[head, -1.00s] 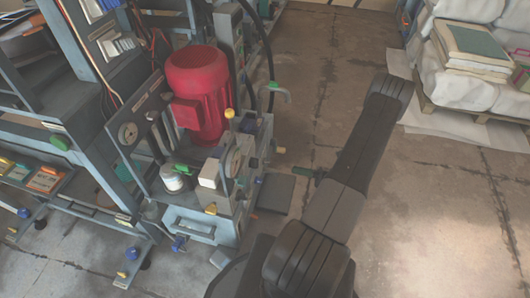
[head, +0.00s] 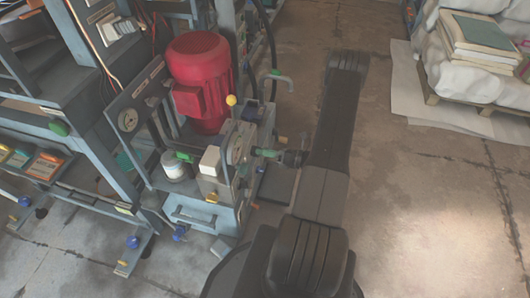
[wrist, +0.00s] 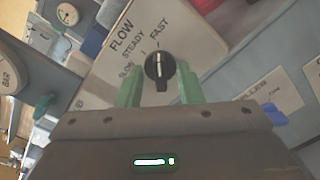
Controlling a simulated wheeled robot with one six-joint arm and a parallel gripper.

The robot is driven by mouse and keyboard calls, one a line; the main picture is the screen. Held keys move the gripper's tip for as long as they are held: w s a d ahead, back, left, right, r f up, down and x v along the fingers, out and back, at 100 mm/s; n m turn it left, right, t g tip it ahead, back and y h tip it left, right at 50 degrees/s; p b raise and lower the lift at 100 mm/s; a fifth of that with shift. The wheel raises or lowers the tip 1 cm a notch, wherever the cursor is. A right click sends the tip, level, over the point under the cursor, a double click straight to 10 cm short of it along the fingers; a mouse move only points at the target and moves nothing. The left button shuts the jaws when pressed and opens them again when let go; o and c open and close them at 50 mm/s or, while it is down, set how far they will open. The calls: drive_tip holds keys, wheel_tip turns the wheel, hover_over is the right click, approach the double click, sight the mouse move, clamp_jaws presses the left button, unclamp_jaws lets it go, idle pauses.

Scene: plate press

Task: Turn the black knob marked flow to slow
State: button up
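The black flow knob (wrist: 159,68) sits on a pale plate (wrist: 110,62) lettered FLOW, SLOW, STEADY and FAST in the wrist view. Its white line stands nearly upright in the picture, towards the FAST mark. My gripper (wrist: 160,80) is open, with one green finger on each side of the knob and a visible gap to both; I cannot tell how deep the fingers reach. In the head view my gripper (head: 262,153) is at the right side of the press unit (head: 205,190); the knob is not discernible there.
A round gauge (wrist: 67,14) and a dial marked BAR (wrist: 8,75) lie to the left in the wrist view. A blue handle (wrist: 273,113) is at the right. In the head view, a red motor (head: 200,80) tops the unit and a hooked pipe (head: 278,77) sticks out; open floor (head: 420,190) lies right.

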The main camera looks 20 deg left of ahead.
clamp_jaws()
drive_tip(key=shift+n+b, duration=0.35)
drive_tip(key=shift+n, duration=0.05)
drive_tip(key=shift+s+n+b, duration=0.2)
drive_tip(key=shift+n+b, duration=2.7)
drive_tip(key=shift+n, duration=1.35)
drive_tip(key=shift+s+n+b, duration=0.15)
drive_tip(key=shift+n+b, duration=2.75)
drive_tip(key=shift+n, duration=1.35)
